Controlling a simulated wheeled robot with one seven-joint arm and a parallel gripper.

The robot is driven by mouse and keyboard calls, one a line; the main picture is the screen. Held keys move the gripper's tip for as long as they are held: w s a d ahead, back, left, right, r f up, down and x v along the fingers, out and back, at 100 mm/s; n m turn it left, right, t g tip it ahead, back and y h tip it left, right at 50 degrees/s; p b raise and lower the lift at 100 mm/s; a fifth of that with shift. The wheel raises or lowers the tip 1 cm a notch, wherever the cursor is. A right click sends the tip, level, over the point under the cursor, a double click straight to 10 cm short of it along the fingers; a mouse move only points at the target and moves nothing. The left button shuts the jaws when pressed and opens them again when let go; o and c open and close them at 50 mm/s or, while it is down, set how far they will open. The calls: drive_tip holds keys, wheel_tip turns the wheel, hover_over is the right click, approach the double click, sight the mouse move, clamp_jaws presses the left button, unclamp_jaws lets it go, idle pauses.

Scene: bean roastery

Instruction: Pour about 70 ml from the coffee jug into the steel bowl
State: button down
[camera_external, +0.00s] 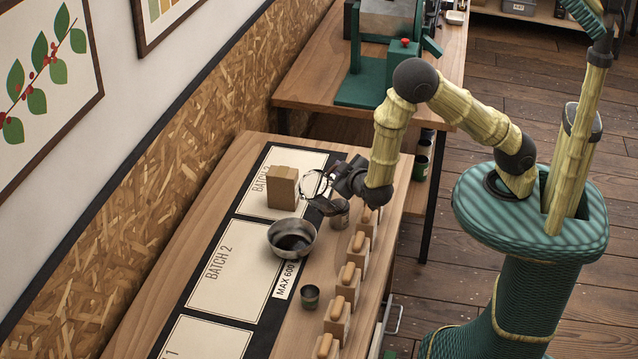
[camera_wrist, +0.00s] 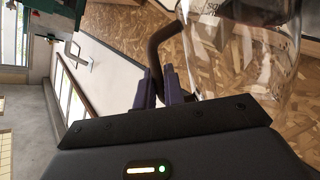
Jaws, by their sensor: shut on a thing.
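The coffee jug (camera_external: 314,184) is clear glass and is held above the table, just above and behind the steel bowl in the external view. It looks tipped over, but its exact angle is hard to tell. My gripper (camera_external: 341,183) is shut on its dark handle (camera_wrist: 163,45); the glass body (camera_wrist: 245,45) fills the right of the wrist view and looks mostly clear. The steel bowl (camera_external: 306,247) stands upright on the table by the upper right of the BATCH 2 panel, with dark content in its bottom. I see no clear stream between jug and bowl.
A brown block (camera_external: 282,187) stands on the panel behind the bowl. A tin (camera_external: 340,216) stands under my wrist. The BATCH 2 panel (camera_external: 225,282) is otherwise clear.

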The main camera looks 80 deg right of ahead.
drive_tip(key=s+d+f+m+t+y+b, duration=0.1)
drive_tip(key=s+d+f+m+y+b, duration=0.2)
drive_tip(key=b, duration=0.7)
drive_tip(key=shift+d+m+t, duration=0.4)
drive_tip(key=shift+d+m, duration=0.3)
drive_tip(key=shift+m, duration=0.2)
